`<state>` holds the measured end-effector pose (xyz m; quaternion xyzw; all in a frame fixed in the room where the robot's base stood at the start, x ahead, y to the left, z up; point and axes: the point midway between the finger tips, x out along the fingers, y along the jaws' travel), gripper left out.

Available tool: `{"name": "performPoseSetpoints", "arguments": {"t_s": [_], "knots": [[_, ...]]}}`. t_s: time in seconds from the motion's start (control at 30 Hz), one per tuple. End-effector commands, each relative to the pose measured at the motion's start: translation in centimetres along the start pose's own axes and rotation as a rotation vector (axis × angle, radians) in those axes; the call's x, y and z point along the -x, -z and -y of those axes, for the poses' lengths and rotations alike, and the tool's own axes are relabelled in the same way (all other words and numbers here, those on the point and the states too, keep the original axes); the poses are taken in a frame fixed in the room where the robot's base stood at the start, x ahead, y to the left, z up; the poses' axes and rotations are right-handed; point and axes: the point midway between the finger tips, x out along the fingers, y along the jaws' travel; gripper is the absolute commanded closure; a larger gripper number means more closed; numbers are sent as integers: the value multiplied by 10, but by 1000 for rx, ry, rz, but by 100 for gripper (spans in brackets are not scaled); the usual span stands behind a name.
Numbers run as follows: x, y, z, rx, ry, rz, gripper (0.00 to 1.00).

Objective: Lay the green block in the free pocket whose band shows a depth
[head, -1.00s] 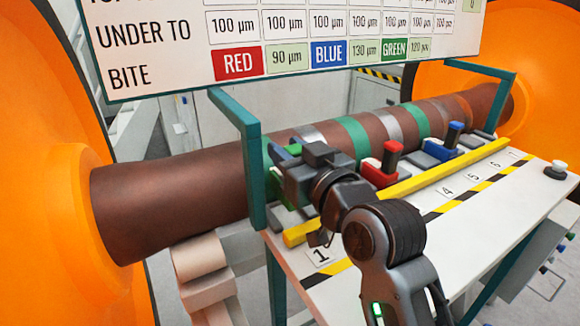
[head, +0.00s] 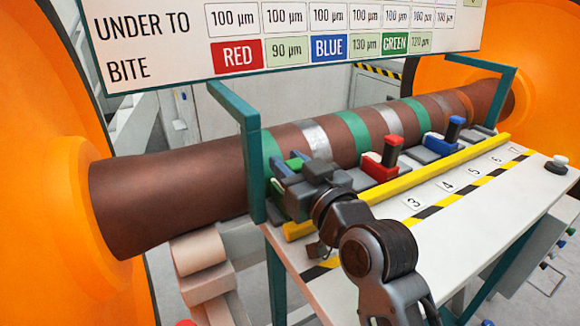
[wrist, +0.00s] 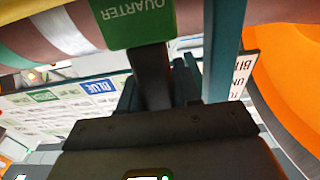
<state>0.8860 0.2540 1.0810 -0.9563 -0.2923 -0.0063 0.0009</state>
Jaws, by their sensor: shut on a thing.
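The green block (wrist: 140,25), lettered QUARTER, hangs at the end of a dark stem in the wrist view. My gripper (wrist: 157,88) is shut on that stem. In the head view a small part of the green block (head: 296,162) shows behind my gripper (head: 290,178), at the left end of the bench. The gripper hides most of the block and the pocket area under it. The brown axle (head: 165,195) carries green and silver bands. Grey pockets (head: 335,178) line the bench beside it. I cannot tell whether the block touches a pocket.
A red block (head: 383,165) and a blue block (head: 443,143) stand in pockets farther right. A yellow bar (head: 430,172) runs along their front. Teal posts (head: 252,165) rise at both bench ends. A board (head: 290,50) lists colours and depths.

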Motion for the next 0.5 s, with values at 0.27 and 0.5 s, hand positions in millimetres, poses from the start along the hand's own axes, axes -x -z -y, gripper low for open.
{"name": "performPoseSetpoints", "arguments": {"t_s": [0.27, 0.5], "knots": [[0, -14, 0, -2, 0, 23, 51], [0, -16, 1, -3, 1, 27, 43]]}}
